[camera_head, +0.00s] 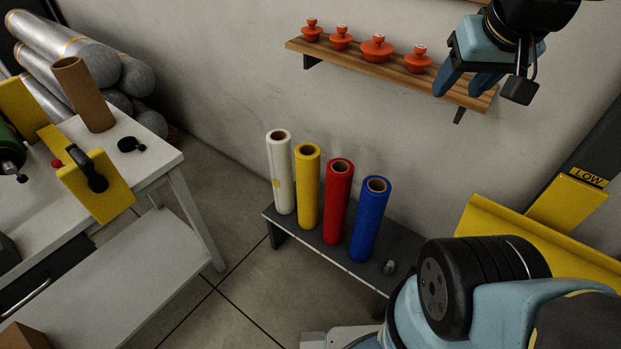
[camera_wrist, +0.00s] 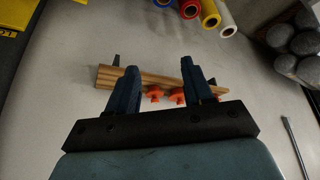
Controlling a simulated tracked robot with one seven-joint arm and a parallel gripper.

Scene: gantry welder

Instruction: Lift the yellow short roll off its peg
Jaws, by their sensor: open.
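The yellow roll (camera_head: 307,187) stands upright on a low dark bench (camera_head: 322,249), between a white roll (camera_head: 281,175) on its left and a red roll (camera_head: 338,203) on its right. Its open top shows a dark hollow core; any peg inside is hidden. The yellow roll also shows at the top of the wrist view (camera_wrist: 210,14). My gripper (camera_head: 465,86) is up at the right end of the wooden wall shelf, well above and to the right of the roll. Its fingers (camera_wrist: 163,85) are apart with nothing held between them.
A blue roll (camera_head: 370,219) stands right of the red one, with a bare metal peg (camera_head: 389,268) beyond it. The wooden shelf (camera_head: 435,77) holds several orange knobbed pieces (camera_head: 377,48). A white table (camera_head: 141,158) is at left. Yellow machinery (camera_head: 540,238) is at right.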

